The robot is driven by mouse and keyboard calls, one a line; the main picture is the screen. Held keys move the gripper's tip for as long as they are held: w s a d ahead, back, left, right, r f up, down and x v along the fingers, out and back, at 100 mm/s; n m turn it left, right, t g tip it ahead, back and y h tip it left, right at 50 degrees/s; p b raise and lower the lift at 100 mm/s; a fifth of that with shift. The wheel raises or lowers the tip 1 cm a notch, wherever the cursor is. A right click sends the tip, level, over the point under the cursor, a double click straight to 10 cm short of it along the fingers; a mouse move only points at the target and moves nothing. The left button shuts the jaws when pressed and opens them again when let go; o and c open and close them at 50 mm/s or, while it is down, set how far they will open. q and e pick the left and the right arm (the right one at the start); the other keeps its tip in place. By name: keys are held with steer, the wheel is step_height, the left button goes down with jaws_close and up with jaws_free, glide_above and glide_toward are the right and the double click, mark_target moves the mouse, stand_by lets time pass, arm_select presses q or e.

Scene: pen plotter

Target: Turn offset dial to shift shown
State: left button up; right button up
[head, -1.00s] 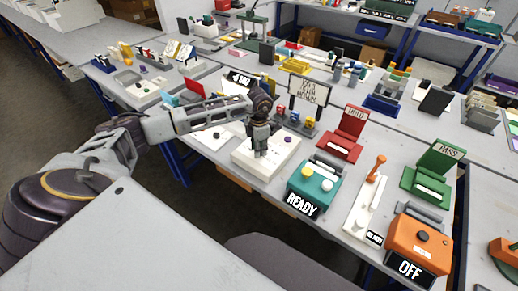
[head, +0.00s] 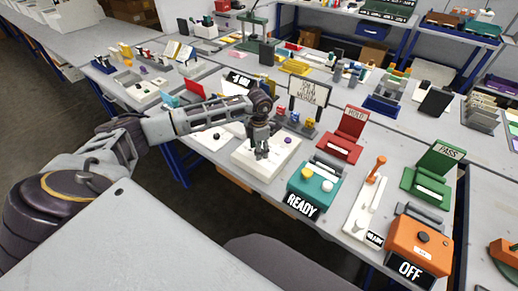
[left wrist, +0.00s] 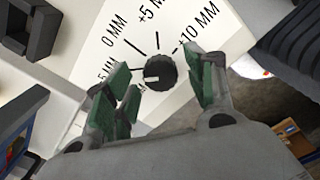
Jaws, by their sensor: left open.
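The offset dial (left wrist: 160,72) is a black ridged knob on a white panel in the left wrist view. Labels "0 MM", "+5 M…" and "+10 MM" fan around it; others at the left are partly hidden by a finger. A pale mark shows on the knob's lower left; I cannot tell which label it meets. My left gripper (left wrist: 157,73) is open, with green-padded fingers on either side of the knob; contact is unclear. In the head view my left gripper (head: 261,150) points down over the white dial box (head: 246,158) and hides the knob. My right gripper is out of view.
A teal box (head: 313,182) reading "READY" stands right of the dial box. Beyond are a red "HOLD" stand (head: 346,136), an orange lever (head: 376,170), an orange "OFF" box (head: 416,240) and a green "PASS" stand (head: 434,172). A lettered sign (head: 309,93) stands behind.

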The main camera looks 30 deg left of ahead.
arm_select(q)
steer(key=shift+r, duration=0.1)
step_height(320, 180, up, 12)
stand_by(0.7)
steer(key=shift+d, duration=0.1)
stand_by(0.4)
